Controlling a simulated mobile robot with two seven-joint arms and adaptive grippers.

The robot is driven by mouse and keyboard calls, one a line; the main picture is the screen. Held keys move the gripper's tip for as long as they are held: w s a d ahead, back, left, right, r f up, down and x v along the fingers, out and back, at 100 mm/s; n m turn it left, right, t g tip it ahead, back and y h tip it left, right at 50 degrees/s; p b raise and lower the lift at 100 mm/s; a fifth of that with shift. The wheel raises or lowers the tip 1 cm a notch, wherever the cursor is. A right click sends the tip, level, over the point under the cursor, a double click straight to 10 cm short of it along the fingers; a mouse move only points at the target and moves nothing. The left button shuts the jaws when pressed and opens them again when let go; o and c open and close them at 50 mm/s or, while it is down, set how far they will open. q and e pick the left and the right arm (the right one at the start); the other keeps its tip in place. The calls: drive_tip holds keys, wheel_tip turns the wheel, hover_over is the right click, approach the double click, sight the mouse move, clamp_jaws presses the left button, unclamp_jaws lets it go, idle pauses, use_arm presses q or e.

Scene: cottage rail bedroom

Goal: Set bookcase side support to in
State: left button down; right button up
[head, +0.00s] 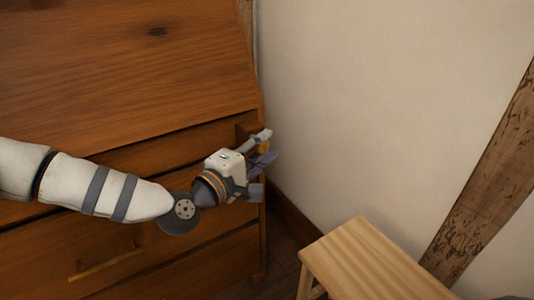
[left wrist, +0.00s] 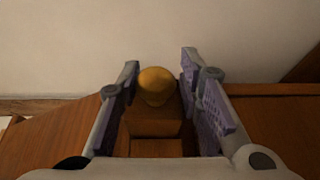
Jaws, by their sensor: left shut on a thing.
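The bookcase (head: 130,50) is brown wood with a sloping front and drawers, at the left of the head view. Its side support is a wooden block (left wrist: 152,122) with a round yellow knob (left wrist: 156,84) on its end, in the middle of the left wrist view. In the head view a bit of the support (head: 242,131) shows at the right front corner, mostly hidden by my gripper. My left gripper (head: 264,150) is at that corner, shut on the support, with one finger on each side of the block and knob. My right gripper is not in view.
A light wooden stool or bench (head: 365,262) stands at the lower right. A plain pale wall (head: 390,100) is behind, with a rough timber beam (head: 490,165) at the right. A narrow strip of floor lies between bookcase and stool.

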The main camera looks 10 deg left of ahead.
use_arm(q)
drive_tip(key=shift+w+r, duration=0.15)
drive_tip(key=shift+r, duration=0.4)
drive_tip(key=c, duration=1.2)
unclamp_jaws()
drive_tip(key=shift+c, duration=0.2)
drive_tip(key=shift+f, duration=0.1)
drive_tip(key=shift+f, duration=0.1)
drive_tip(key=shift+s, duration=0.2)
drive_tip(key=v, duration=1.2)
